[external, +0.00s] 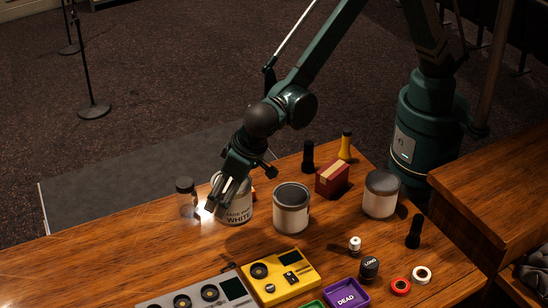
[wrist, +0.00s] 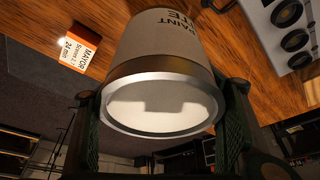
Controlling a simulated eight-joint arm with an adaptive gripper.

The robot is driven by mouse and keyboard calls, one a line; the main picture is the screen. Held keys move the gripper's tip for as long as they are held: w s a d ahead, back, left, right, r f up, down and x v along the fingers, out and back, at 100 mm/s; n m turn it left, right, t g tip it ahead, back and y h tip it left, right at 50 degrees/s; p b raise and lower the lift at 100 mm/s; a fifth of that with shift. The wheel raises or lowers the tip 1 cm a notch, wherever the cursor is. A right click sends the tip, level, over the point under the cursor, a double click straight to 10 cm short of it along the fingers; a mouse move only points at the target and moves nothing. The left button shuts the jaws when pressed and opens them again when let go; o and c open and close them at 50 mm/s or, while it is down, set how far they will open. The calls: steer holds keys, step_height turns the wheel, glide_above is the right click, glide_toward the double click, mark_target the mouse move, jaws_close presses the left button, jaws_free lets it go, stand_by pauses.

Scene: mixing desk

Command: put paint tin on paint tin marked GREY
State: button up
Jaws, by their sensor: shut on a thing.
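A paint tin (external: 238,213) with a label reading WHITE is between the fingers of my gripper (external: 229,195), at the left-middle of the desk. In the wrist view, the tin (wrist: 160,50) fills the middle, its silver rim and pale round end towards the camera, with a finger on each side. My gripper is shut on it. I cannot tell whether its base touches the desk. Two more tins stand upright: a dark-topped one (external: 291,212) just right of it, and another dark-topped one (external: 381,197) farther right. Their labels are not readable, so I cannot tell which is marked GREY.
A dark-capped jar (external: 187,200) stands left of the held tin. A red box (external: 332,179) sits behind and between the other tins. A yellow device (external: 280,278), a purple tray (external: 347,296) and small items lie in front. An orange box (wrist: 78,46) shows in the wrist view.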

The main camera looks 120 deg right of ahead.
steer(key=s+a+r+m+p, duration=0.1)
steer(key=s+a+r+p, duration=0.15)
steer(key=s, duration=0.85)
steer(key=s+a+r+m+p, duration=0.1)
steer(key=s+a+r, duration=0.3)
steer(key=s, duration=0.6)
steer(key=s+a+r+p, duration=0.2)
steer(key=s+a+r, duration=0.15)
steer(key=s, duration=0.75)
steer(key=s+d+r+m+g+p, duration=0.1)
steer(key=s, duration=1.3)
steer(key=shift+s+r+m+h+p, duration=0.15)
steer(key=shift+s+m+h+p, duration=0.15)
steer(key=shift+s+h, duration=0.1)
steer(key=shift+w, duration=0.1)
glide_above(377, 178)
steer(key=shift+f, duration=2.95)
steer(key=shift+f, duration=0.15)
steer(key=shift+f, duration=1.9)
steer(key=shift+f+b, duration=0.2)
steer(key=shift+b, duration=0.1)
